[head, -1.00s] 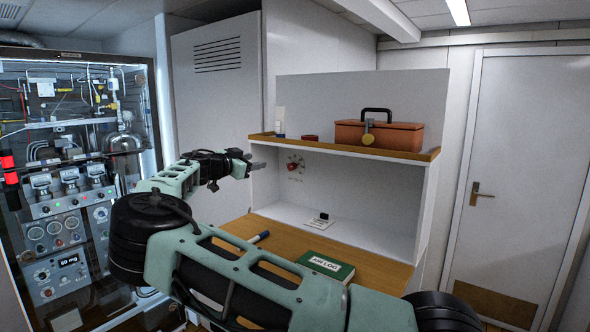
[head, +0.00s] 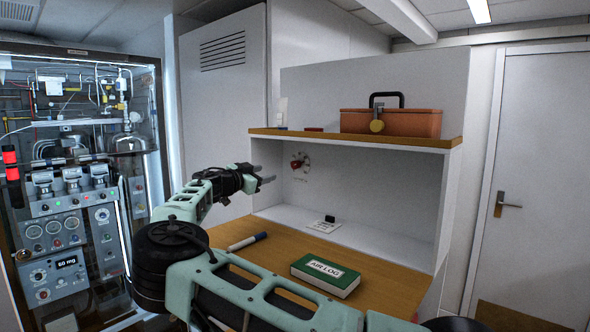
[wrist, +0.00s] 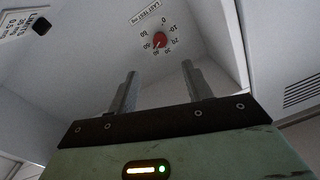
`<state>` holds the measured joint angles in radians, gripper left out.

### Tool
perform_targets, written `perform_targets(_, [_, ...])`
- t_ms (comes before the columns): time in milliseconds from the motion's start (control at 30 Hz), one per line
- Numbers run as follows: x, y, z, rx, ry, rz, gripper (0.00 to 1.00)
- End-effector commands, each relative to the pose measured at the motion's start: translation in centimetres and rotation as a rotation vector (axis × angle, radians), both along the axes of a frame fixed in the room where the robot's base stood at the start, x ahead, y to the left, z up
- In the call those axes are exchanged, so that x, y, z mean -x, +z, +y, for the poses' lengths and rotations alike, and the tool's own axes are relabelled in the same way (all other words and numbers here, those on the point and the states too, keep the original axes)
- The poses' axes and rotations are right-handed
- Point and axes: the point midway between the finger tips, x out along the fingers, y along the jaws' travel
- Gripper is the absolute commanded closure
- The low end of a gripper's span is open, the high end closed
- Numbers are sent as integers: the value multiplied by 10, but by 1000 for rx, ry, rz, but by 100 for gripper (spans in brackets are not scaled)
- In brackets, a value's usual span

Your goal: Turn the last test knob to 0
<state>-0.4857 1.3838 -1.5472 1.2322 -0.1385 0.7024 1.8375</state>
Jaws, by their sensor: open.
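The last test knob (head: 296,164) is a small red knob on the white back wall of the desk nook. In the wrist view the knob (wrist: 160,40) sits under a "LAST TEST mg" label (wrist: 147,13), inside a ring of printed numbers; 0 lies at the upper right. I cannot tell for sure which number it points at. My gripper (head: 268,173) is left of the knob in the head view, apart from it. In the wrist view my gripper (wrist: 158,72) is open and empty, with the knob beyond and between its two fingertips.
The shelf (head: 350,140) overhangs the nook and carries an orange toolbox (head: 395,122). A green air log book (head: 325,275) and a marker (head: 247,241) lie on the wooden desk. A black object (head: 329,219) stands by a label. An instrument panel (head: 65,230) is at left.

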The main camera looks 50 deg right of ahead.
Motion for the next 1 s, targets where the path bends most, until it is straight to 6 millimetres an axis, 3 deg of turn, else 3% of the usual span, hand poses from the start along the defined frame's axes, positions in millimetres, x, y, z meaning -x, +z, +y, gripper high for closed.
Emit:
perform_targets(600, [-14, 8, -124, 1, -2, 2, 50])
perform_targets(800, [-18, 5, -151, 0, 0, 1, 50])
perform_targets(1000, [-19, 2, -162, -1, 0, -1, 50])
